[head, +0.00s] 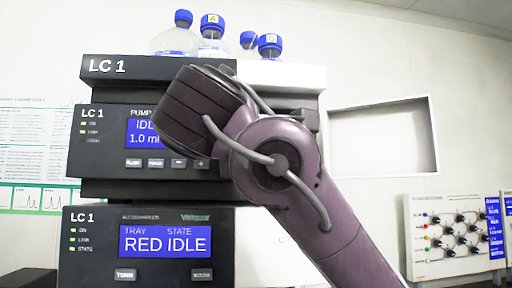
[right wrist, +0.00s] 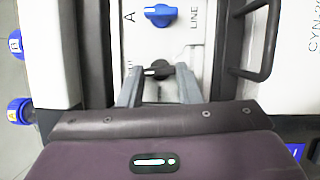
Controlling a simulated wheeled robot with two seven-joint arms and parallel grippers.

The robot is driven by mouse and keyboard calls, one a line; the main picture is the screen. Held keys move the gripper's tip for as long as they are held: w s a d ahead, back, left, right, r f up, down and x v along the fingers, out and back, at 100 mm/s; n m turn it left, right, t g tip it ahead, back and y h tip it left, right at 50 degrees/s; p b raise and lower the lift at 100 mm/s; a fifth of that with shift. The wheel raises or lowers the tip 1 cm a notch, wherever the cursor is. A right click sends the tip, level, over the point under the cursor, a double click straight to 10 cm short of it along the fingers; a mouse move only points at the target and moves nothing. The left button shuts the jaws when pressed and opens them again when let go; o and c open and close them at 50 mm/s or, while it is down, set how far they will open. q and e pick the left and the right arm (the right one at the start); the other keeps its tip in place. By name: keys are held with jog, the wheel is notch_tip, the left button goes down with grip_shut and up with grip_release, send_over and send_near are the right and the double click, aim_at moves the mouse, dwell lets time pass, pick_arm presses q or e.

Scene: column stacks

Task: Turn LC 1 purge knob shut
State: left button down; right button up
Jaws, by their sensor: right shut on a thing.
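The LC 1 stack (head: 105,67) stands in the head view, with its pump module (head: 90,150) at mid height. My right arm covers the right part of the pump front, so the knob is hidden there. In the right wrist view a black knob (right wrist: 158,69) with a pale pointer mark sits on a white panel, between the fingertips of my right gripper (right wrist: 158,76). The gripper is shut on this knob. A blue knob (right wrist: 160,14) sits beyond it on the same panel, between the letter A and the word LINE. My left gripper is not in view.
Blue-capped bottles (head: 211,40) stand on top of the stack. The autosampler (head: 150,250) below shows RED IDLE. A dark handle (right wrist: 262,40) stands close to the right finger in the wrist view. A white panel with black knobs (head: 455,240) is at far right.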

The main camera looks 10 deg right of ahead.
jog(key=shift+m, duration=0.7)
jog(key=o, duration=0.7)
jog(key=b+v, duration=0.6)
jog(key=v, duration=0.1)
jog(key=shift+s+a, duration=0.2)
jog(key=shift+s, duration=0.1)
jog(key=shift+r, duration=0.1)
